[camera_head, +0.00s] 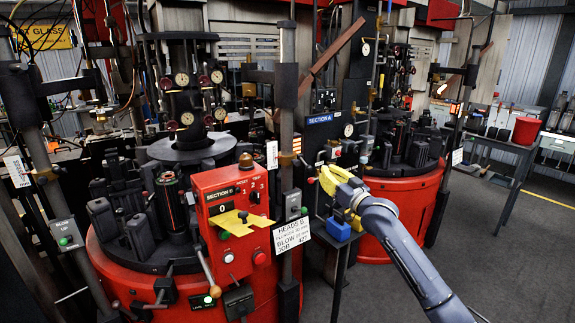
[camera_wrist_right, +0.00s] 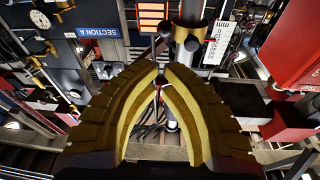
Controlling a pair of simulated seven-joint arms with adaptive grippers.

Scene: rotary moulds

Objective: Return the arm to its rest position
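My right arm comes in from the lower right in the head view. My right gripper (camera_head: 322,178), with yellow fingers, is up in the air in front of the section A machine. In the right wrist view the two ribbed fingers (camera_wrist_right: 160,76) curve together at their tips, with nothing seen held between them. My left gripper is not in view.
A red control box (camera_head: 231,190) with a yellow piece on its front stands left of the gripper. A blue block (camera_head: 338,229) sits below it. Red round machine bases (camera_head: 410,205) stand nearby. Open grey floor (camera_head: 520,260) lies to the right.

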